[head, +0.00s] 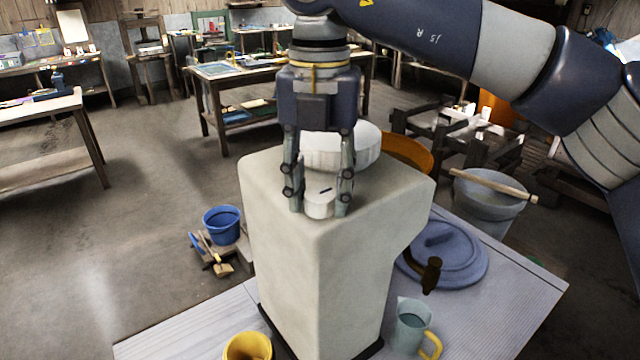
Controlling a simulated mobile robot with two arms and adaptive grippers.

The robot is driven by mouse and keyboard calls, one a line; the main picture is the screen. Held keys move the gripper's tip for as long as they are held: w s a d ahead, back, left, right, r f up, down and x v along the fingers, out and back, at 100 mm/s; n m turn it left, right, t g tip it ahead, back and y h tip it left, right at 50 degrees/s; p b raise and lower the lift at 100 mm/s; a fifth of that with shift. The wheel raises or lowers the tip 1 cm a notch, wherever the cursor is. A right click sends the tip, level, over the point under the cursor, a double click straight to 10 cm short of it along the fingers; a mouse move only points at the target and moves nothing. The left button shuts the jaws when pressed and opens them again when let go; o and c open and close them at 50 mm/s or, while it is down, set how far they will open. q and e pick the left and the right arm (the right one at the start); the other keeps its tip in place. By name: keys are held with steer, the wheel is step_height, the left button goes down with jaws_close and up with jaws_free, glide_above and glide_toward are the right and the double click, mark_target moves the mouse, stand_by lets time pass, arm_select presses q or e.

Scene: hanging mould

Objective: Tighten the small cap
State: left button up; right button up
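The small cap (319,206) is white with a dark mark on its top. It sits on the top of a tall cream mould (325,260), near the front edge. My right gripper (320,198) points down over it, with one finger on each side. Both fingertips appear to touch the cap's sides. A larger white round cap (345,150) sits behind it on the mould, partly hidden by my gripper. How far the small cap is screwed down cannot be seen. My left gripper is not in view.
The mould stands on a grey table (490,300). A blue-grey round lid (455,262), a dark hammer (431,275), a pale jug (410,325) and a yellow container (247,347) are around its foot. A blue bucket (222,224) stands on the left.

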mark_target(320, 195)
steer(key=shift+o, duration=0.7)
steer(key=shift+r, duration=0.2)
step_height(320, 195, up, 12)
steer(key=shift+f, duration=0.15)
